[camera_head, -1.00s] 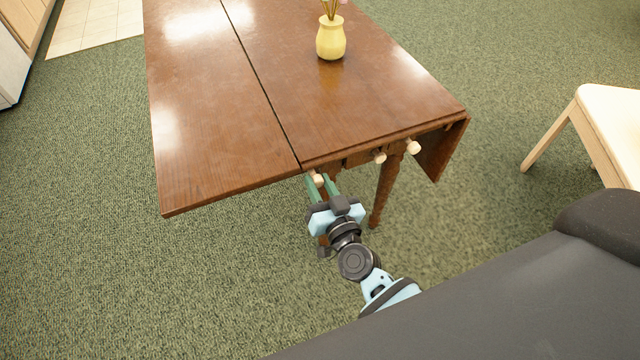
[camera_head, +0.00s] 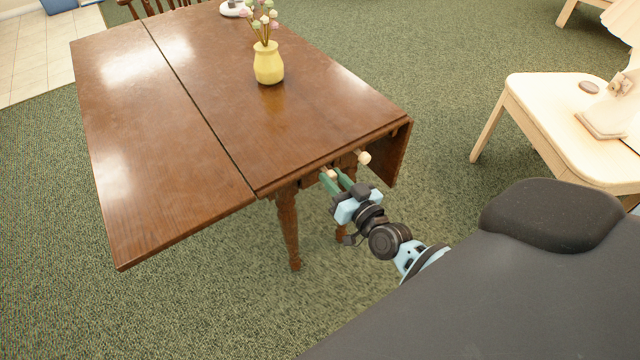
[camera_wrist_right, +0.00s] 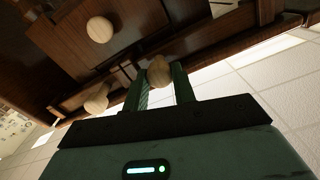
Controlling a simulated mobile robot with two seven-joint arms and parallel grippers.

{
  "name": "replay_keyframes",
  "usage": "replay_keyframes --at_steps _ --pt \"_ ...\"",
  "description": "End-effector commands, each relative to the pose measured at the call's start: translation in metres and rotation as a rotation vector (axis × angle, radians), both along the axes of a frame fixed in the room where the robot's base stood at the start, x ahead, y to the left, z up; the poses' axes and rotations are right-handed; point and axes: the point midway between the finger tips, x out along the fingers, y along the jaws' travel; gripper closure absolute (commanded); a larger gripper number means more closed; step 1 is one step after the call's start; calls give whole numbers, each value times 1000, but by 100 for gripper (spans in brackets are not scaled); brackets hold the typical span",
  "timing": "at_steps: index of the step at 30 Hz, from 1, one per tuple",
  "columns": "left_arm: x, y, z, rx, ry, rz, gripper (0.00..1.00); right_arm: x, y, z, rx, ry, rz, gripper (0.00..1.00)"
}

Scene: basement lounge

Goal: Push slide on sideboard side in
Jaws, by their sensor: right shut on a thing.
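The sideboard in the pictures is a brown wooden drop-leaf table (camera_head: 215,110), with its left leaf raised and its right leaf hanging. Pale round knobs show under its near end. My right gripper (camera_head: 336,178) is shut on one knob (camera_head: 330,174), a finger on each side; this knob also shows between the fingers in the right wrist view (camera_wrist_right: 158,72). A second knob (camera_head: 364,158) is free to its right. In the wrist view, other knobs (camera_wrist_right: 99,29) and (camera_wrist_right: 97,98) stand clear of the fingers. The slide behind the held knob is mostly hidden. My left gripper is not in view.
A yellow vase (camera_head: 268,64) with flowers stands on the tabletop. A table leg (camera_head: 287,228) stands just left of my right gripper. A pale side table (camera_head: 555,115) is at the right. Green carpet (camera_head: 180,300) is open at the near left.

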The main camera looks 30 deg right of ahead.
Motion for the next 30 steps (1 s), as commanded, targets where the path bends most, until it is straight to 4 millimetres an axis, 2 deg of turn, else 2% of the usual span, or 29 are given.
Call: replay_keyframes --at_steps 11,12,17,26,30 --pt "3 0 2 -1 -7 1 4 1 -7 1 -1 -2 -7 100" --pt "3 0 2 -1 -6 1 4 1 -8 1 -1 -2 -7 72" --pt "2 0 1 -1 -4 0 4 1 -7 1 -1 -2 -6 52" --pt "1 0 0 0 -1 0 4 -1 -5 0 0 0 -2 52" --pt "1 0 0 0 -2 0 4 -12 -5 -1 0 2 -3 52"
